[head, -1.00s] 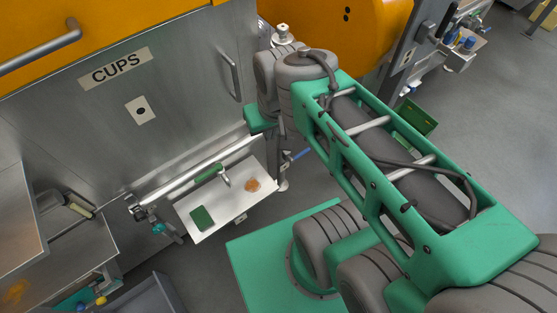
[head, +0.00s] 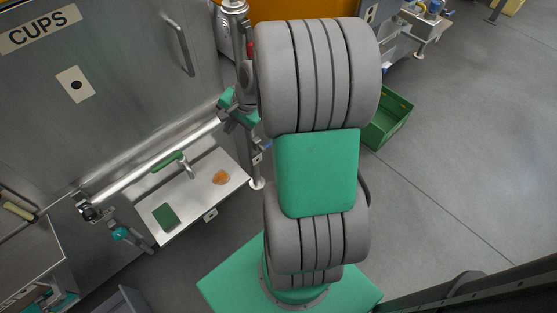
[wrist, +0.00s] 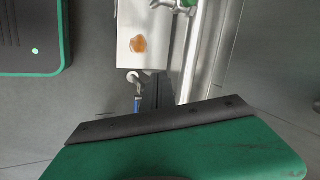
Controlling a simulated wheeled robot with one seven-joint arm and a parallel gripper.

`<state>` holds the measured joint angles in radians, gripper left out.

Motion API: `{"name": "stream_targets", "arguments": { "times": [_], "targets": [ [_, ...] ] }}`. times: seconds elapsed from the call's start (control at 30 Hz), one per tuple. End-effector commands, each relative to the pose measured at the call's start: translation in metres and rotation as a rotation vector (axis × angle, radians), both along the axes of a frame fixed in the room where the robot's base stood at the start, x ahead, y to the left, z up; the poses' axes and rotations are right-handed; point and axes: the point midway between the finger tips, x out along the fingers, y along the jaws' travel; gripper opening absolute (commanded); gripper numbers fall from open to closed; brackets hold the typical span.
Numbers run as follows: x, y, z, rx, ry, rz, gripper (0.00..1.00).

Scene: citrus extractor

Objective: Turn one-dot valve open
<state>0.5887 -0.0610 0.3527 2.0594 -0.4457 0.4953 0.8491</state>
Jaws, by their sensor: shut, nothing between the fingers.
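A white plate with one black dot (head: 76,84) is on the steel cabinet front. A teal-handled valve (head: 122,233) sits below the left end of the steel pipe (head: 150,168). A blue lever (head: 265,147) shows beside the pipe's right end, and in the wrist view (wrist: 137,104). I cannot tell which of these valves the dot marks. My gripper (wrist: 159,76) is shut and empty, its dark fingers pointing toward the pipe and tray in the wrist view. In the head view it is partly hidden by my arm, near the pipe's right end. I cannot tell whether it touches anything.
A white tray (head: 200,205) with a tap (head: 187,172), a green pad (head: 165,217) and an orange smear (head: 220,177) lies under the pipe. A green crate (head: 388,122) stands on the floor behind my arm. The floor at right is clear.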

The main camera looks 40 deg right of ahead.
Motion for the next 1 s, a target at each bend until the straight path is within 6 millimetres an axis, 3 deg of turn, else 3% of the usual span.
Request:
{"name": "stream_targets", "arguments": {
  "times": [0.03,0.1,0.2,0.3,0.4,0.57,1.0],
  "targets": [
    [0.003,-0.038,-0.088,0.133,0.002,-0.217,0.0],
    [0.006,-0.086,-0.159,0.347,-0.028,-0.535,0.0],
    [-0.007,-0.149,-0.245,0.664,-0.085,-0.954,0.0],
    [-0.029,-0.195,-0.301,0.939,-0.149,-1.265,0.0],
    [-0.046,-0.22,-0.327,1.118,-0.196,-1.438,0.0],
    [-0.047,-0.23,-0.335,1.197,-0.216,-1.504,0.0],
    [0.03,-0.226,-0.383,1.189,-0.212,-1.499,0.0]
  ]
}}
